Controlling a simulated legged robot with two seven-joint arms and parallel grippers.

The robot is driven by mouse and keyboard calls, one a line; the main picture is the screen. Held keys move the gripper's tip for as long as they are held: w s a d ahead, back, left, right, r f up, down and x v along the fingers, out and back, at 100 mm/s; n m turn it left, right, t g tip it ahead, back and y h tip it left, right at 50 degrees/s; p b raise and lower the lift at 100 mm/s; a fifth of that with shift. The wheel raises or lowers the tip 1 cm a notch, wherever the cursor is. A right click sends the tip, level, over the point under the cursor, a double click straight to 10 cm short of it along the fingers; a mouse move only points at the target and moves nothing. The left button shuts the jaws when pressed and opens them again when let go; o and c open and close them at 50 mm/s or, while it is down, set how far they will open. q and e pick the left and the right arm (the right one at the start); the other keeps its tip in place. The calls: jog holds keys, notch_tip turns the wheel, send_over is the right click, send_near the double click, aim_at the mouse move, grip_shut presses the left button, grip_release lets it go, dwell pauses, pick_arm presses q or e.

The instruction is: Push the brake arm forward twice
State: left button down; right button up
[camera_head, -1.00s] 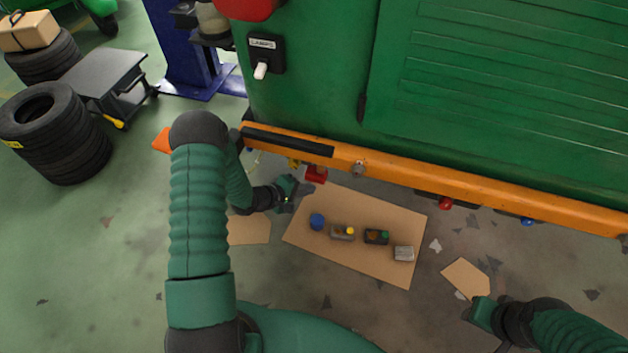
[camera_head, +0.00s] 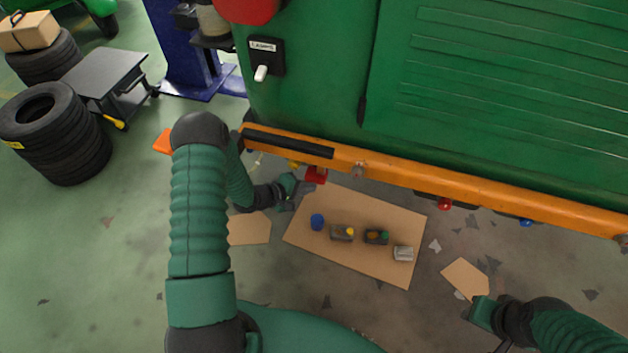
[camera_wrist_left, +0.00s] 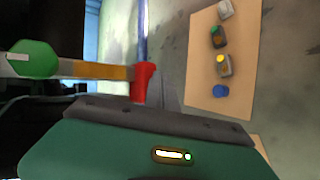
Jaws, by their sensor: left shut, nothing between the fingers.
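A red block (camera_head: 316,175), which looks like the end of the brake arm, shows just below the orange bumper rail in the head view. In the left wrist view the red piece (camera_wrist_left: 143,80) sits at the end of a grey, yellow and orange bar (camera_wrist_left: 95,70), with a green knob (camera_wrist_left: 33,58) at the far left. My left gripper (camera_head: 302,188) is shut and empty, just left of and below the red block. Its dark finger shows beside the red piece; I cannot tell whether they touch. My right gripper (camera_head: 481,313) is low at the right, its fingers unclear.
The green vehicle body (camera_head: 310,90) with its orange rail (camera_head: 420,183) fills the upper right. A cardboard sheet (camera_head: 345,272) with several small parts lies on the floor below. Stacked tires (camera_head: 55,140) and a low dark cart (camera_head: 105,75) stand at the left.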

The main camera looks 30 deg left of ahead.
aim_at(310, 176)
pick_arm(q)
jog(key=shift+w+a, duration=0.2)
jog(key=shift+w, duration=0.6)
jog(key=shift+w+a, duration=0.15)
jog(key=shift+w, duration=0.7)
jog(key=shift+w+a, duration=0.2)
jog(key=shift+w, duration=0.6)
dwell(2.0)
dwell(0.4)
jog(key=shift+s+d+p, duration=0.2)
jog(key=shift+s+p, duration=0.25)
jog(key=shift+s, duration=0.5)
jog(key=shift+s+d+p, duration=0.25)
jog(key=shift+s+p, duration=0.2)
jog(key=shift+s, duration=0.5)
jog(key=shift+s+d+p, duration=0.2)
jog(key=shift+s+p, duration=0.25)
jog(key=shift+s, duration=0.5)
jog(key=s+p, duration=0.1)
jog(key=s, duration=0.1)
jog(key=s+d+p, duration=0.1)
jog(key=s, duration=0.2)
jog(key=shift+d, duration=0.1)
